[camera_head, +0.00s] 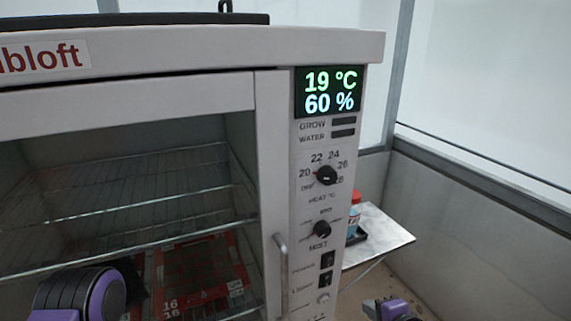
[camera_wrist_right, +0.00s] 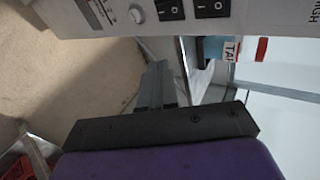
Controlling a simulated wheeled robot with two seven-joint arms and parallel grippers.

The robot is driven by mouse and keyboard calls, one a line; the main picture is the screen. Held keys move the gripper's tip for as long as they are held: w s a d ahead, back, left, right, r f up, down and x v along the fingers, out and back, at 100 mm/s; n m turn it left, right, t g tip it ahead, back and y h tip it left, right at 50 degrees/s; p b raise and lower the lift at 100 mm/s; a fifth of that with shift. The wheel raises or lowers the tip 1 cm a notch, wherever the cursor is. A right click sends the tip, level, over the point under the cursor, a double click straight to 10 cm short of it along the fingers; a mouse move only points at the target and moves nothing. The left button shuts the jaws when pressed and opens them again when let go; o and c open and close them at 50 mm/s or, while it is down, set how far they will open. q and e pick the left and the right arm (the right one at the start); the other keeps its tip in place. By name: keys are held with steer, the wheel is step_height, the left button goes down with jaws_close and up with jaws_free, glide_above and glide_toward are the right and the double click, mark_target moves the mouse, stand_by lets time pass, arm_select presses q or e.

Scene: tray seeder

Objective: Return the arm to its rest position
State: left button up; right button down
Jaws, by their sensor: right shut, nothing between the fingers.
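My right gripper (camera_head: 384,308) is at the bottom edge of the head view, right of the cabinet's control panel. In the right wrist view my right gripper (camera_wrist_right: 157,85) is shut and empty, with its fingers pressed together. It looks apart from the white cabinet (camera_head: 275,150), whose panel shows along the top of the wrist view. The purple and black part at the lower left of the head view is my left arm. My left gripper is not visible.
The cabinet has a display (camera_head: 329,91) reading 19 °C and 60 %, a heat knob (camera_head: 326,175), a mist knob (camera_head: 321,229) and rocker switches (camera_head: 327,260). Its open front shows wire shelves (camera_head: 130,255) and a red tray (camera_head: 240,285). A side table (camera_head: 385,236) stands behind, right.

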arm_select(q)
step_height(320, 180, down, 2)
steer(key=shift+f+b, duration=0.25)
steer(key=shift+b, duration=0.9)
arm_select(e)
steer(key=s+d+f+n+g+h, duration=0.3)
steer(key=s+f+n+g, duration=0.1)
steer(key=s+f, duration=0.8)
steer(key=s+d+f+n+g+h, duration=0.2)
steer(key=s+d+f+n+g, duration=0.1)
steer(key=s+f, duration=0.9)
steer(key=shift+s+d+n+g+h, duration=0.4)
steer(key=shift+s+d+n, duration=0.3)
steer(key=shift+s+n, duration=0.35)
steer(key=shift+w+f, duration=0.1)
